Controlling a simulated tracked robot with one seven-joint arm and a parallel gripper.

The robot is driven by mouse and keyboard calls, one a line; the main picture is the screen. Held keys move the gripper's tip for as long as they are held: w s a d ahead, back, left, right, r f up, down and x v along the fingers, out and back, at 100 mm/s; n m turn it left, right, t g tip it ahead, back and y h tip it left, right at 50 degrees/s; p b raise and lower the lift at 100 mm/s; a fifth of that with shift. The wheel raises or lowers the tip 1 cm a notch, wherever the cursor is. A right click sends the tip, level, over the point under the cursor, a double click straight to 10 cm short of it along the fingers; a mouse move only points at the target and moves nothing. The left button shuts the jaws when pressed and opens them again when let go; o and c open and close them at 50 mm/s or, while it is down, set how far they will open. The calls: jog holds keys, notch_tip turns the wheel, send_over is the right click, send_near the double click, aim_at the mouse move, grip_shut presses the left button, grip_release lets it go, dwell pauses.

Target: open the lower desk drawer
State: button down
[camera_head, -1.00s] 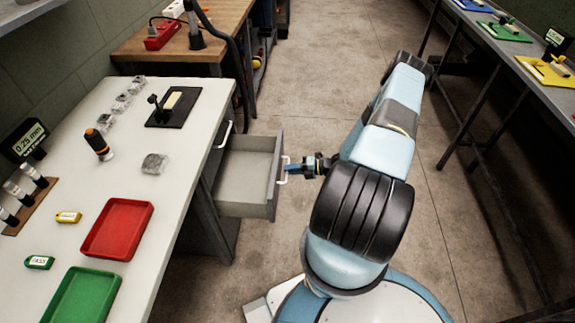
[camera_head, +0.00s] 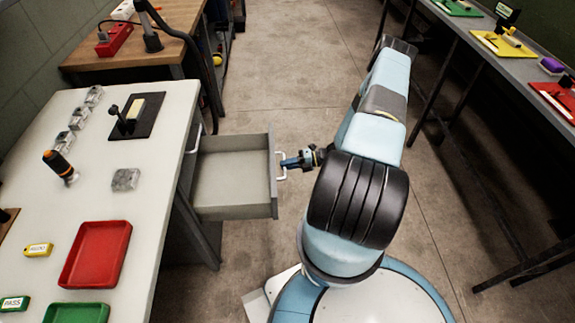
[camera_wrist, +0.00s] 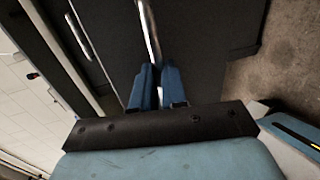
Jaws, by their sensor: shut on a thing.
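The lower desk drawer (camera_head: 232,185) stands pulled well out from the desk, and its empty grey inside shows. Its pale bar handle (camera_head: 281,165) is on the front face; in the wrist view the handle (camera_wrist: 148,30) runs down between the fingers. My gripper (camera_head: 286,163) is shut on this handle, with its blue fingers (camera_wrist: 156,85) on either side of it. The part of the handle between the fingertips is hidden. An upper handle (camera_head: 193,138) stays close to the desk, above the open drawer.
The desk top (camera_head: 165,160) holds a red tray (camera_head: 96,254), an orange-black tool (camera_head: 60,166) and a black stand (camera_head: 137,115). A wooden bench (camera_head: 170,40) is behind it. A long table (camera_head: 500,60) stands at right. The floor behind the drawer is clear.

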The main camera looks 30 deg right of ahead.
jog(key=c, duration=1.4)
grip_release()
jog(key=shift+f, duration=0.25)
jog(key=shift+o, duration=1.1)
jog(key=shift+r, duration=0.1)
jog(key=shift+w, duration=0.1)
jog(key=shift+d, duration=0.15)
jog(key=v, duration=1.3)
jog(key=shift+s+d, duration=0.25)
